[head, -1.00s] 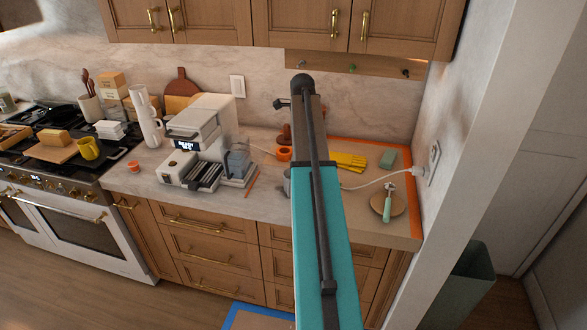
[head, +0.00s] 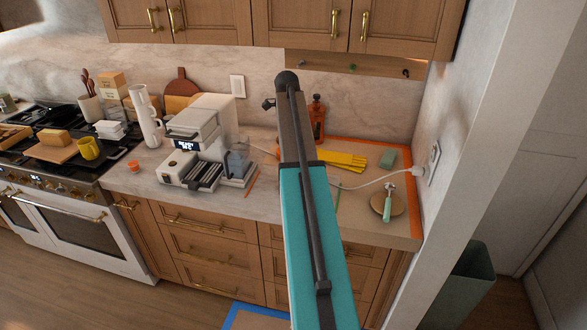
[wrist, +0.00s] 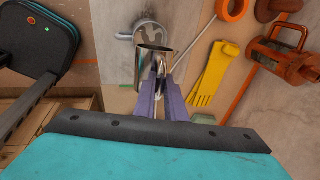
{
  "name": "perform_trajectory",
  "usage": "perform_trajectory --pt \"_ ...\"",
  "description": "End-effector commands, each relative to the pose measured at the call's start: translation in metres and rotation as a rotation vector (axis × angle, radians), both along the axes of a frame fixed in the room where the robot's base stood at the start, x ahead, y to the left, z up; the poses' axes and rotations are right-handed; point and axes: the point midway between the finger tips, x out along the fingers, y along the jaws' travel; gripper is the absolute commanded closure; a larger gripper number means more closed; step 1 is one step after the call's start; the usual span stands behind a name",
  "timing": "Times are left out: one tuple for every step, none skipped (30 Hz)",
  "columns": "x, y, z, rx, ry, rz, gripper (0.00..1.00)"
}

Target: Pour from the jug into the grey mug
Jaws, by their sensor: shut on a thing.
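My gripper (wrist: 163,75), with purple fingers, is shut on the handle side of a shiny metal jug (wrist: 141,72) in the wrist view. The jug's round mouth faces up toward the camera; its exact tilt and contents cannot be told. The grey mug (wrist: 126,37) appears just beyond the jug, seen from above with its handle to the left. The jug's rim overlaps the mug's near part in this view; the height between them is unclear. In the head view my own arm hides the gripper, jug and mug.
A round board with a green-handled tool (head: 387,206) is farther right. A white coffee machine (head: 203,125) is to the left. A white cable (head: 375,181) crosses the counter.

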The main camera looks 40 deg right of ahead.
Motion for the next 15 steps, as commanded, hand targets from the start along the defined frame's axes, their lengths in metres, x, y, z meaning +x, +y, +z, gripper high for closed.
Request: perform_trajectory --pt "0.000 0.000 0.000 0.000 0.001 0.000 1.00" --pt "0.000 0.000 0.000 0.000 0.001 0.000 1.00" --pt "0.000 0.000 0.000 0.000 0.001 0.000 1.00" --pt "0.000 0.000 0.000 0.000 0.000 0.000 1.00" --pt "0.000 0.000 0.000 0.000 0.000 0.000 1.00" --pt "0.000 0.000 0.000 0.000 0.000 0.000 1.00" --pt "0.000 0.000 0.000 0.000 0.000 0.000 1.00" --pt "-0.001 0.000 0.000 0.000 -0.002 0.000 1.00" --pt "-0.002 -0.001 -0.001 0.002 -0.006 -0.001 1.00" --pt "-0.003 -0.001 -0.001 0.005 -0.012 -0.001 1.00" --pt "-0.004 -0.002 -0.002 0.009 -0.019 -0.002 1.00" --pt "-0.006 -0.003 -0.003 0.017 -0.033 -0.002 1.00" --pt "-0.008 -0.004 -0.003 0.022 -0.045 -0.003 1.00" --pt "-0.009 -0.004 -0.004 0.030 -0.059 -0.002 1.00" --pt "-0.012 -0.005 -0.005 0.040 -0.079 -0.003 1.00"
